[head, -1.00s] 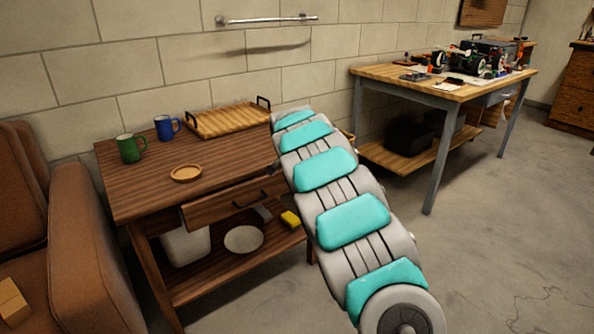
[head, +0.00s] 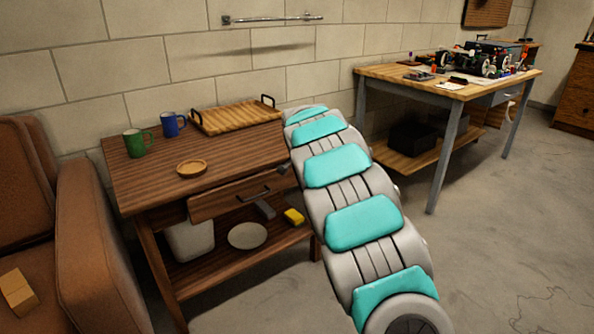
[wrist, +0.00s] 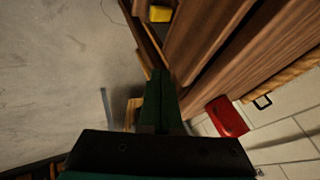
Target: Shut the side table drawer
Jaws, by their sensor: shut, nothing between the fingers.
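The side table (head: 135,180) is dark brown wood with a lower shelf. Its drawer (head: 215,204), with a dark bar handle (head: 255,194), stands a little out from under the tabletop. My gripper (head: 284,169) is mostly hidden behind my arm; only a dark part shows near the drawer's right end. In the wrist view my gripper's dark green fingers (wrist: 160,98) are together and empty, close beside the brown wood of the table. I cannot tell whether they touch the drawer front.
A green mug (head: 137,143), blue mug (head: 172,124), coaster (head: 191,168) and tray (head: 235,117) are on the tabletop. A red object (wrist: 228,117) shows in the wrist view. A brown armchair (head: 90,240) stands left, a workbench (head: 450,85) right. Floor at right is clear.

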